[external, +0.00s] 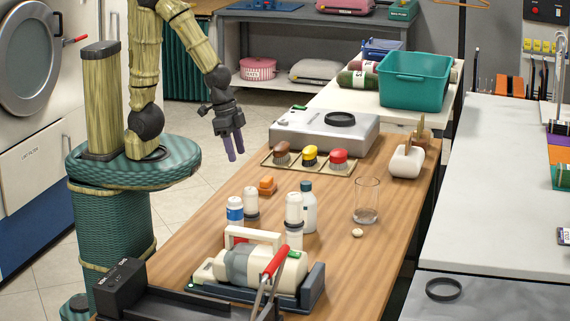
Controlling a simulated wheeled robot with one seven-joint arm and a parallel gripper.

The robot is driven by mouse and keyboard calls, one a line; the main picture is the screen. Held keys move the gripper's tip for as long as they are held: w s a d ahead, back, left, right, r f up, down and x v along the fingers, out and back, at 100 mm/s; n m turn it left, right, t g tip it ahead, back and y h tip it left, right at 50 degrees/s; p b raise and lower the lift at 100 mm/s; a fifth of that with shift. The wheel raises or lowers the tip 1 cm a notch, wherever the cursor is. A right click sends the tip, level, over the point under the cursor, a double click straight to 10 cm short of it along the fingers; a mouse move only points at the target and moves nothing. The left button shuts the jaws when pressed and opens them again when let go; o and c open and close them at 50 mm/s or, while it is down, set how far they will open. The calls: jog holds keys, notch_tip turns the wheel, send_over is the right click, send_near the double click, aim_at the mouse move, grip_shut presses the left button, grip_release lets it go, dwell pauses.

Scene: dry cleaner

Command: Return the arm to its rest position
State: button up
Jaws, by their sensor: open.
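My gripper (232,148) hangs at the end of my bent arm, with its fingers pointing down. It is open and holds nothing. It is near the table's left edge, above and left of a tray of brushes, and touches nothing that I can see. My arm rises from the round green base at the left and bends over toward the table.
The wooden table (385,230) carries a brush tray (318,169), a grey-white box (300,130), bottles (308,205), a clear glass (367,200) and a cream device (270,268). A teal basket (415,80) stands behind. Open floor lies left of the table.

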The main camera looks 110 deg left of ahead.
jog(key=shift+r, duration=0.15)
jog(key=w+p+v, duration=0.2)
jog(key=p+v, duration=0.7)
jog(key=p, duration=0.1)
jog(key=shift+r, duration=0.65)
